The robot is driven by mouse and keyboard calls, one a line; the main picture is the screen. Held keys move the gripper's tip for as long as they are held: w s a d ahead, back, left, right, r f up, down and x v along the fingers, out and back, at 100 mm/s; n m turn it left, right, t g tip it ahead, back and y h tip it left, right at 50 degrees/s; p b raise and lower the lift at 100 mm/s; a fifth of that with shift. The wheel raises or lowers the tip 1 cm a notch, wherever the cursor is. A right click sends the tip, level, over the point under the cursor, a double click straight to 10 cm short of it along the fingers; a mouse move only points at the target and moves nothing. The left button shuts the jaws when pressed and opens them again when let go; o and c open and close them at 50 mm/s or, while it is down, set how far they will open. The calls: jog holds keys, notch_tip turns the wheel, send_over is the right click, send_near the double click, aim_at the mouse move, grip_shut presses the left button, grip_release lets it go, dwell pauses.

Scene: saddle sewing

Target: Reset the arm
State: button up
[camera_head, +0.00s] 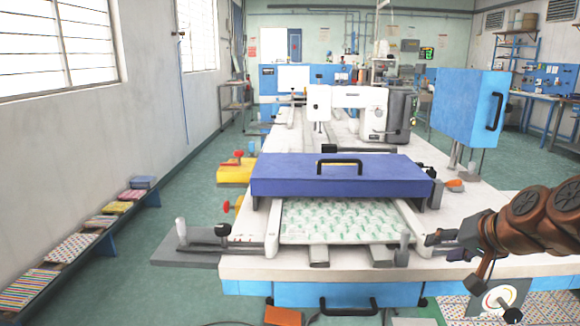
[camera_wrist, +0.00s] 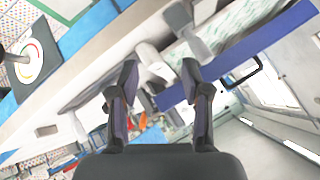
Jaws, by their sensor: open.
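My gripper (camera_head: 448,246) is at the right front of the white sewing table (camera_head: 245,262) in the head view, with its fingers pointing left. In the wrist view my gripper (camera_wrist: 160,80) has its two dark fingers spread apart, with nothing between them. My brown arm comes in from the right edge of the head view. The gripper appears near the table's right front part; I cannot tell its exact height above the surface.
A blue cover with a black handle (camera_head: 340,178) spans the table above a patterned white-green sheet (camera_head: 340,222). A white sewing machine (camera_head: 350,108) stands behind it. A blue box (camera_head: 470,105) stands at the right. A low bench (camera_head: 130,215) runs along the left wall.

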jog(key=s+a+f+n+g, duration=0.4)
jog(key=s+a+f+g, duration=0.2)
jog(key=s+a+f, duration=0.7)
jog(key=s+a+f+n+g+h, duration=0.1)
jog(key=s+f+g, duration=0.15)
jog(key=s, duration=0.55)
jog(key=s+f+n+g+h, duration=0.1)
jog(key=s+f+g, duration=0.15)
jog(key=s, duration=0.55)
notch_tip(320, 180, up, 22)
jog(key=p, duration=2)
jog(key=shift+s, duration=0.25)
jog(key=shift+r, duration=0.1)
jog(key=shift+c, duration=0.6)
jog(key=shift+a, duration=0.2)
